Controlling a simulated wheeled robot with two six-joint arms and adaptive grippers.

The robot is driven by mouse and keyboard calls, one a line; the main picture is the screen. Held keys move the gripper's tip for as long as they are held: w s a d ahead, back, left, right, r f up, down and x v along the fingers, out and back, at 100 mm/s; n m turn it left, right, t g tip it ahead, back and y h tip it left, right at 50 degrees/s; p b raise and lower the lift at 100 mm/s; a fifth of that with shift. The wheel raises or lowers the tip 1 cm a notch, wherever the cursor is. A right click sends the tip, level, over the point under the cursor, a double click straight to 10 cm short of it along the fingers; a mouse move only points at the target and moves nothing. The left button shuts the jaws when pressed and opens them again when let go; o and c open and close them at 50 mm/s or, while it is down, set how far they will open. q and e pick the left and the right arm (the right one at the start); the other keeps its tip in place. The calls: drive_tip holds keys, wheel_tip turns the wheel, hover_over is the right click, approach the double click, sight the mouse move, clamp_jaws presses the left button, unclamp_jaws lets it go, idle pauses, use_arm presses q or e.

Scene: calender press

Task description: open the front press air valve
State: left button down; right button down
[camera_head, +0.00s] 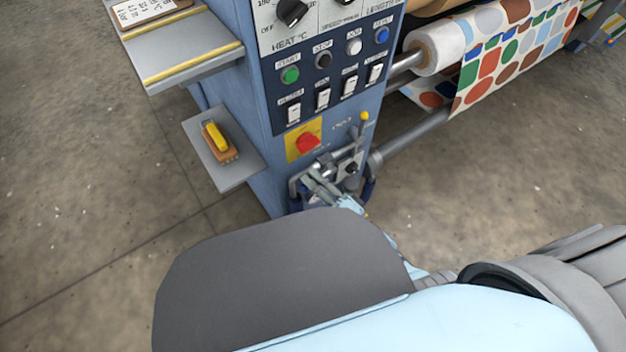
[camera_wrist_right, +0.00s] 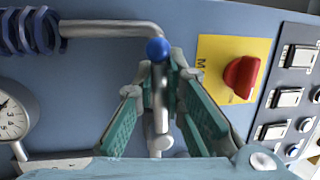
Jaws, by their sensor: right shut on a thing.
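The front press air valve shows in the right wrist view as a grey lever (camera_wrist_right: 160,85) with a blue ball knob (camera_wrist_right: 158,48), close to the blue panel. My right gripper (camera_wrist_right: 161,78) has its teal-padded fingers on both sides of this lever, closed on it just below the ball. In the head view my right gripper (camera_head: 322,186) is at the low front of the press cabinet, among grey pipes and fittings. The lever itself is hard to make out there, partly hidden by the gripper and my arm. My left gripper is not in view.
A red rotary knob (camera_head: 307,142) on a yellow plate sits just above the gripper. A pressure gauge (camera_wrist_right: 15,115) and a blue coiled hose (camera_wrist_right: 30,30) are beside the valve. A small shelf (camera_head: 238,178) holds a yellow-handled tool. A roll of patterned fabric (camera_head: 490,55) is at right.

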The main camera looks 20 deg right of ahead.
drive_tip(key=shift+r+m, duration=0.15)
drive_tip(key=shift+m, duration=0.15)
drive_tip(key=c, duration=1.7)
unclamp_jaws()
drive_tip(key=shift+s, duration=0.1)
drive_tip(key=shift+o, duration=0.2)
drive_tip(key=v, duration=0.7)
drive_tip(key=shift+s, duration=0.2)
drive_tip(key=shift+d, duration=0.1)
